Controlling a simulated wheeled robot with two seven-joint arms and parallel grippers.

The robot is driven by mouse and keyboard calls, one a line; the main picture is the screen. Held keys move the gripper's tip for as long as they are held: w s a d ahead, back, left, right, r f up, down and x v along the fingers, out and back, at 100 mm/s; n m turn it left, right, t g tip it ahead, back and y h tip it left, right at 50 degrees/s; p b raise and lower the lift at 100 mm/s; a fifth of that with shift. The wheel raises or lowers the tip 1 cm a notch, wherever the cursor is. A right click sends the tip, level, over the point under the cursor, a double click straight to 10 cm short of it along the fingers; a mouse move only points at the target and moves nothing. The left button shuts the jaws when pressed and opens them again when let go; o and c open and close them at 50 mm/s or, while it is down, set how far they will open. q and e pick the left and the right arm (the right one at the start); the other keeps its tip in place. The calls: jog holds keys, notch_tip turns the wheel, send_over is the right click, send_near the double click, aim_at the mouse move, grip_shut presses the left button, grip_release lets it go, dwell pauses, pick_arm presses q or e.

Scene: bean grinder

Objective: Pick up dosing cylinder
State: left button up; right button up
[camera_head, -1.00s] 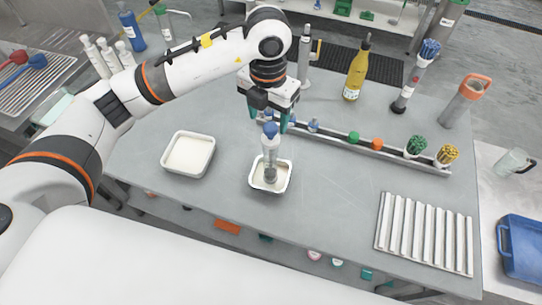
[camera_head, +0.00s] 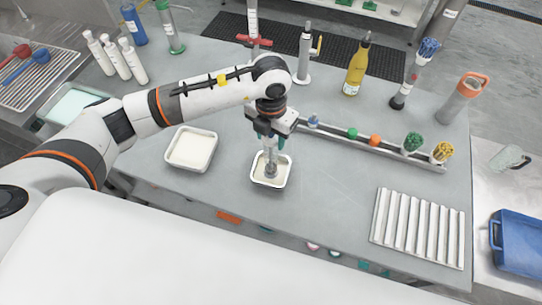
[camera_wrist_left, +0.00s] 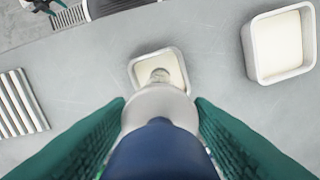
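The dosing cylinder (camera_head: 271,163), clear with a grey lower end, stands upright in a small white tray (camera_head: 287,181) in the head view. In the left wrist view its blue top (camera_wrist_left: 158,152) and white collar (camera_wrist_left: 160,103) fill the lower middle. My left gripper (camera_head: 272,141) reaches down over it, its green fingers one on each side of the cylinder. The fingers lie close against its outline; whether they press on it cannot be seen. The cylinder's upper part is mostly hidden in the head view. My right gripper is not in view.
A larger white tray (camera_head: 191,149) stands left of the small tray. A rail (camera_head: 376,145) with coloured balls and brush pots lies behind and right. A ribbed white rack (camera_head: 417,228) lies at front right. A yellow bottle (camera_head: 356,70) stands at the back.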

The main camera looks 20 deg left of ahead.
pick_arm(q)
grip_shut()
